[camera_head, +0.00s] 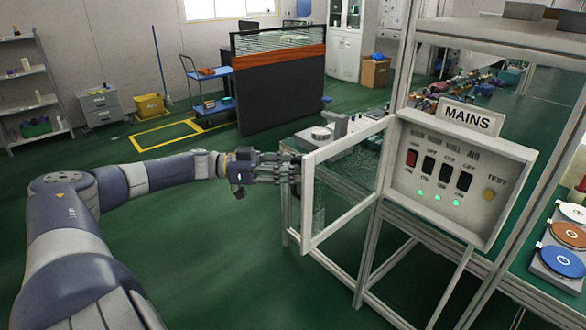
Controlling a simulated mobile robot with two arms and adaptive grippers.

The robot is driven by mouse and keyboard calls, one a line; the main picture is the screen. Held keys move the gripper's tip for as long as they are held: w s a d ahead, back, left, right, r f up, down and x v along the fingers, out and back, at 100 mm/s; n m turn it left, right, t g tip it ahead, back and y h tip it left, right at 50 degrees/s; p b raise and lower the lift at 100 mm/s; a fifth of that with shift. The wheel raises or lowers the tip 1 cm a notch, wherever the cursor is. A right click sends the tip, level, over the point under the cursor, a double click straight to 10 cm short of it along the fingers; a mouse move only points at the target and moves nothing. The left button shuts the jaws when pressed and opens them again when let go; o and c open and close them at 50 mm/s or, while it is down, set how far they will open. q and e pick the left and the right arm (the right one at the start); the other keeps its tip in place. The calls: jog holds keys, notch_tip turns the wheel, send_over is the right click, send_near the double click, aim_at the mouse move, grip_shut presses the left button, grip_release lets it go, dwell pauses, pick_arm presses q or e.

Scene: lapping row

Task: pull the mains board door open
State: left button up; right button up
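The mains board (447,182) is a grey box under a white MAINS sign, fixed to a metal frame at the right. It has several rocker switches, green lights and a yellow TEST button. Its door (308,205), a pale frame around a clear pane, stands swung out to the left, and the board's face is uncovered. My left gripper (289,172) reaches in from the left, its fingertips at the door's outer upright edge. I cannot tell whether the fingers close on that edge or only meet it. My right gripper is not in view.
A bench (562,245) with round lapping plates stands at the right. A dark partition (280,95), a blue trolley (208,90) and a yellow bin (150,106) stand farther back. Green floor (215,265) is clear below my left arm.

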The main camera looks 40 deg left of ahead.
pick_arm(q)
jog(key=shift+r, duration=0.25)
jog(key=v, duration=1.2)
jog(key=shift+f, duration=0.2)
jog(key=shift+f, duration=0.1)
